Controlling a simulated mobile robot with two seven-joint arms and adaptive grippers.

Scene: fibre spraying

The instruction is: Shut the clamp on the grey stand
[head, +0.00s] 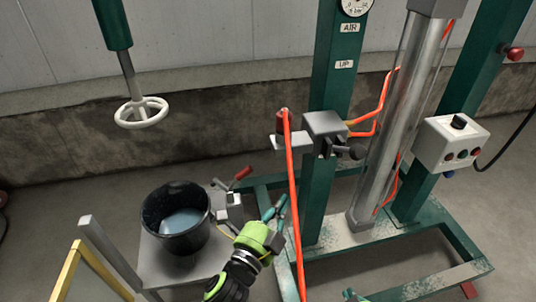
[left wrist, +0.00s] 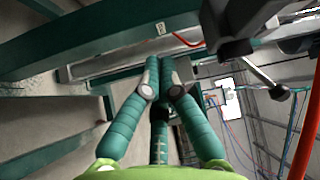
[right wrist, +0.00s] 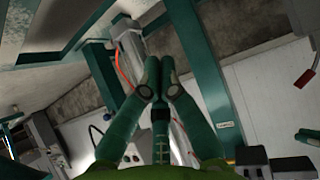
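In the head view, the grey stand (head: 172,275) carries a clamp at its back right. The clamp has a pale grey body (head: 233,206) and a lever with a red grip (head: 243,173), which points up and to the right. I cannot tell how its jaw sits. My left gripper (head: 276,206) is to the right of the clamp body, apart from it in the picture. Its fingertips meet with nothing between them in the left wrist view (left wrist: 160,64). Only the teal tips of my right gripper (head: 350,295) show at the bottom edge; the right wrist view shows its fingers together (right wrist: 157,76).
A black bucket (head: 153,225) with pale liquid stands on the grey stand. A green press frame (head: 330,90) with a silver column (head: 390,120) and a control box (head: 452,142) stands at right. An orange hose (head: 293,215) hangs just right of my left gripper. A white handwheel (head: 141,112) hangs at back left.

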